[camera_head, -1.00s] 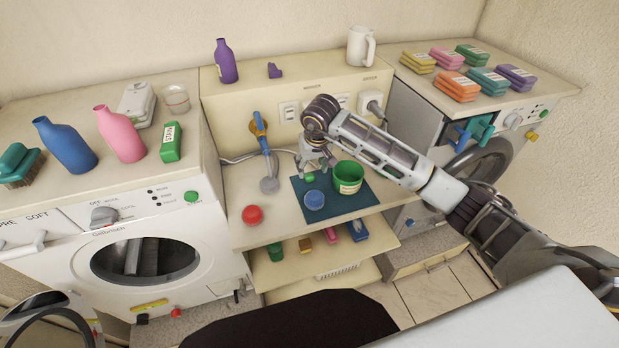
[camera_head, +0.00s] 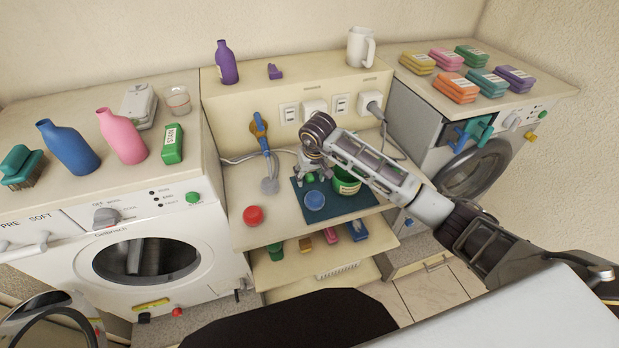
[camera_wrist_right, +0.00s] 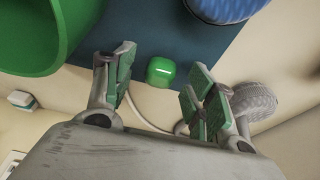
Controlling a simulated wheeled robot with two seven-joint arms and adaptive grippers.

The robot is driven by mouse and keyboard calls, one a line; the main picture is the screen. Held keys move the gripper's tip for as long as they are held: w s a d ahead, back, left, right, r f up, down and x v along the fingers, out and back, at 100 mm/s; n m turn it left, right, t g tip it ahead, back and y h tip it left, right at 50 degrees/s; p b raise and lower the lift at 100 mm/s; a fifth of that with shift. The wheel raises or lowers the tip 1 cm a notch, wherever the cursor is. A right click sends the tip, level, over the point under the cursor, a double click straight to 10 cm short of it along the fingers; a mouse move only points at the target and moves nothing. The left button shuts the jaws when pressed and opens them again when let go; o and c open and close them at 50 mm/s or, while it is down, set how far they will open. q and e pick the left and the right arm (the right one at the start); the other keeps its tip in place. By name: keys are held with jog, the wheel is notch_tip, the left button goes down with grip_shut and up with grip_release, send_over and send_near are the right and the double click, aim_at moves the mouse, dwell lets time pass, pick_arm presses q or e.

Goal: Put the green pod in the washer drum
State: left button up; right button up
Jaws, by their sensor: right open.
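The green pod (camera_head: 309,178) is a small rounded block on the dark blue mat (camera_head: 349,206) on the middle bench. In the right wrist view the green pod (camera_wrist_right: 161,71) lies just beyond and between my open fingers. My right gripper (camera_head: 315,168) points down over the mat, empty; its green-padded fingers (camera_wrist_right: 162,88) stand apart on either side of the pod, without visible contact. The white washer (camera_head: 212,255) at left has an open front, its dark drum (camera_head: 146,259) showing and its round door (camera_head: 48,322) swung out at lower left. My left gripper is not in view.
A green cup (camera_head: 346,184) and a blue ball (camera_head: 315,200) stand close by on the mat. A red ball (camera_head: 253,215) and a blue-handled brush (camera_head: 268,165) are left of it. Bottles and a green box (camera_head: 172,144) stand on the left washer.

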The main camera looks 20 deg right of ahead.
aim_at(310, 176)
jog(key=shift+f, duration=0.1)
jog(key=shift+c, duration=0.8)
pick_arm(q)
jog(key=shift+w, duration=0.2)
pick_arm(e)
jog(key=c, duration=0.8)
jog(key=shift+c, duration=0.3)
jog(key=shift+w+r, duration=0.1)
jog(key=shift+r, duration=1.1)
notch_tip(310, 176, up, 6)
jog(key=shift+f+b, duration=0.1)
jog(key=shift+b, duration=0.35)
jog(key=shift+r, duration=0.6)
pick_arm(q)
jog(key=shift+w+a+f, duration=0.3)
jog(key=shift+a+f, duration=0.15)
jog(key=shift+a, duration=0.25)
pick_arm(e)
jog(key=shift+r, duration=0.3)
